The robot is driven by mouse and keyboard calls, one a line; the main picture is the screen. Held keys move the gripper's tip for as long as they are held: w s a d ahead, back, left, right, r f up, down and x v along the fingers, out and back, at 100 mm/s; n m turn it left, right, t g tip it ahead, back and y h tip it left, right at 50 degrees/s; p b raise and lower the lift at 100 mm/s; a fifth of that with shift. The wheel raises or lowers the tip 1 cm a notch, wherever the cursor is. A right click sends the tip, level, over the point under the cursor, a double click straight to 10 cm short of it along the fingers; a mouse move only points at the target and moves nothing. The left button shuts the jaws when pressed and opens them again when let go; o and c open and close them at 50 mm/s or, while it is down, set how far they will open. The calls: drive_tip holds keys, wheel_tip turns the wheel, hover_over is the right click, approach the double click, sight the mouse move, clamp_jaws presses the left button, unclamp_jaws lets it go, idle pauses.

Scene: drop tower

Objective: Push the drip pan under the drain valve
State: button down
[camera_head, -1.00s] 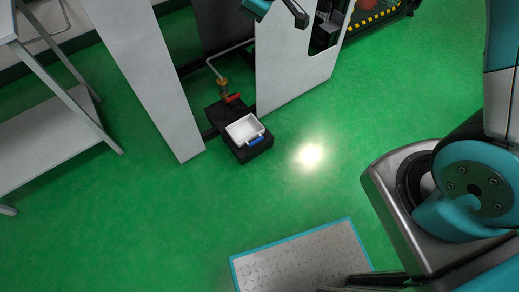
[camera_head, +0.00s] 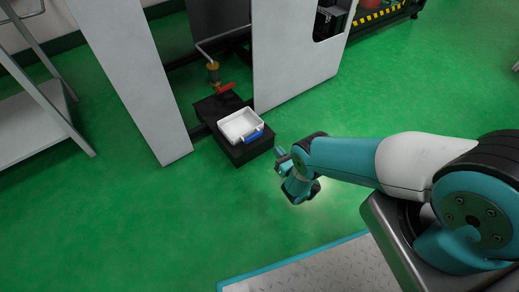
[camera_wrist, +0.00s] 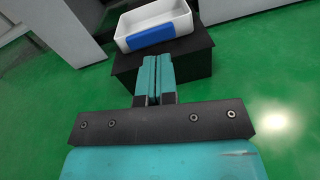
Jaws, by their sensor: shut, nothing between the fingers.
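The drip pan (camera_head: 239,124) is a white rectangular tray with a blue handle (camera_head: 253,136) on its near side. It sits on the near part of a black block (camera_head: 243,153). The drain valve (camera_head: 214,76) is a brass fitting with a red lever (camera_head: 226,87), on a pipe behind and left of the pan. My gripper (camera_head: 280,154) is shut and empty, in front and to the right of the block, apart from the pan. In the wrist view the closed fingers (camera_wrist: 155,78) point toward the block below the pan's blue handle (camera_wrist: 150,36).
White upright panels (camera_head: 130,75) stand left and right (camera_head: 292,55) of the valve opening. A grey shelf stand (camera_head: 40,115) is at the left. A metal plate with a teal edge (camera_head: 310,275) lies at the bottom. The green floor before the block is clear.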

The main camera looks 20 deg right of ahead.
drive_tip(key=s+f+n+y, duration=0.1)
drive_tip(key=s+f+n, duration=0.1)
drive_tip(key=s+f, duration=0.1)
drive_tip(key=b, duration=1.3)
approach(256, 136)
drive_tip(key=x, duration=0.4)
drive_tip(key=b, duration=0.2)
drive_tip(key=w+b, duration=0.1)
drive_tip(key=b, duration=0.1)
drive_tip(key=w+f+b, duration=0.1)
drive_tip(key=b, duration=0.1)
drive_tip(key=shift+w+a+b, duration=0.2)
drive_tip(key=shift+a+b, duration=0.15)
drive_tip(key=b, duration=0.1)
drive_tip(key=w+b, duration=0.1)
drive_tip(key=shift+a+r+b, duration=0.15)
drive_tip(key=shift+r+b, duration=0.15)
drive_tip(key=shift+b, duration=0.1)
drive_tip(key=shift+r, duration=0.2)
